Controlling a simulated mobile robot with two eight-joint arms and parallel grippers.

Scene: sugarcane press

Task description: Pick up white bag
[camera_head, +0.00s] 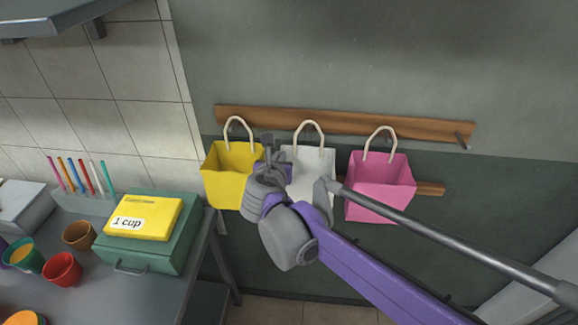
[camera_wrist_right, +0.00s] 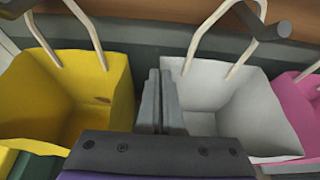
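The white bag (camera_head: 313,172) hangs by its cord handle from a peg on the wooden rail, between a yellow and a pink bag. In the right wrist view its open top (camera_wrist_right: 225,95) faces me. My right gripper (camera_head: 266,150) is at its left side, by the gap to the yellow bag. In the wrist view its two grey fingers (camera_wrist_right: 161,100) are close together along the white bag's left rim and appear shut on it; the rim between them is hidden. My purple arm covers the bag's lower left. My left gripper is not in view.
The yellow bag (camera_head: 227,172) hangs close on the left and the pink bag (camera_head: 380,187) on the right, both from the wooden rail (camera_head: 345,122). A table with cups, pens and a green box (camera_head: 150,245) stands at the left. Wall above the rail is clear.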

